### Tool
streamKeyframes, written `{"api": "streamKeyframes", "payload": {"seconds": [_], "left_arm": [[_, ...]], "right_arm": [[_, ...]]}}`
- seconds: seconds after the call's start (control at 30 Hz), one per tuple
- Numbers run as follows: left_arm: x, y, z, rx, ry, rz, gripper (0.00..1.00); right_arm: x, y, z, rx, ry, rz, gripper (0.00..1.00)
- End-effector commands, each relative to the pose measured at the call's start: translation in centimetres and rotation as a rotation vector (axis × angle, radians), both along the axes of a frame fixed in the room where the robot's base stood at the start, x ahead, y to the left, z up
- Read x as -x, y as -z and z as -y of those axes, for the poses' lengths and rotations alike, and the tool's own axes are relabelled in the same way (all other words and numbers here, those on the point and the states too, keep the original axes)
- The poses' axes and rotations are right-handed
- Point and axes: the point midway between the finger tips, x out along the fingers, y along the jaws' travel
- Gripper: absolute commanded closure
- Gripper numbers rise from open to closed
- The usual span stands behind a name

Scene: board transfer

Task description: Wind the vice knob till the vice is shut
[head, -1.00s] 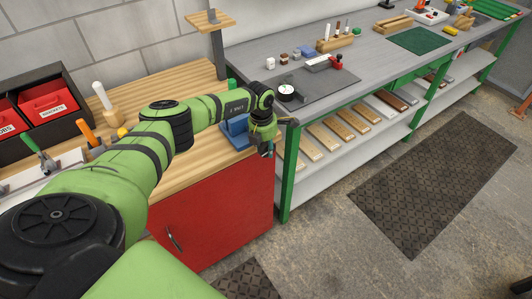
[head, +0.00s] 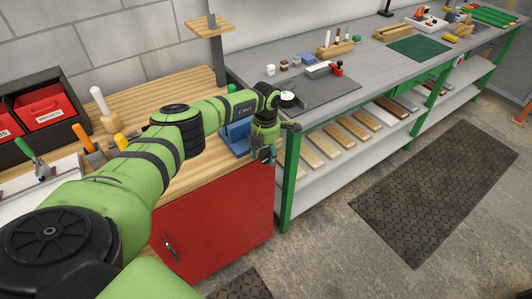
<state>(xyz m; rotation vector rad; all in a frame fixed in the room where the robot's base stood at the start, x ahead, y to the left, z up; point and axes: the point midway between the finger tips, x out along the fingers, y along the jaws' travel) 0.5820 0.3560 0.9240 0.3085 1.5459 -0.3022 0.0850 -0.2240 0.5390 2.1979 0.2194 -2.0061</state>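The blue vice (head: 237,138) sits at the right front edge of the wooden bench top, partly hidden behind my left arm's wrist. Its knob cannot be made out; my wrist and gripper cover that side. My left gripper (head: 263,154) points down just right of the vice, beyond the bench edge. It is small and dark here, so I cannot tell whether its fingers are closed on anything. My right gripper is not in view.
The wooden bench (head: 196,160) has a red cabinet (head: 225,220) below. A grey workbench (head: 350,85) with several small items adjoins on the right. Tools and red bins (head: 45,108) stand at left. A dark floor mat (head: 435,195) lies on open floor.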

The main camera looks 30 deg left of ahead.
Motion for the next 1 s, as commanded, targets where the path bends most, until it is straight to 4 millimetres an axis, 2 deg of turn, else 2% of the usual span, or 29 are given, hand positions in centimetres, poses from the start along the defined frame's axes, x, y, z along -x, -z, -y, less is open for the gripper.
{"api": "streamKeyframes", "payload": {"seconds": [0.2,0.33,0.73,0.9,1.0], "left_arm": [[0.1,0.0,0.2,0.002,0.002,-0.002,0.41],[0.0,-1.1,0.2,0.003,0.003,0.0,0.41],[0.0,-9.2,0.0,0.002,0.001,0.001,0.41],[0.0,-11.3,0.0,0.002,0.001,-0.001,0.41],[0.0,-11.8,0.0,0.002,0.001,-0.002,0.41]], "right_arm": [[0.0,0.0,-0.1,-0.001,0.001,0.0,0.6],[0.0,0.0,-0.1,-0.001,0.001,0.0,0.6],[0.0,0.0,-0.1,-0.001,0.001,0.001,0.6],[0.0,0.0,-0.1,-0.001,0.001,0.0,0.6],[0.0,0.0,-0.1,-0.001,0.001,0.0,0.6]]}}
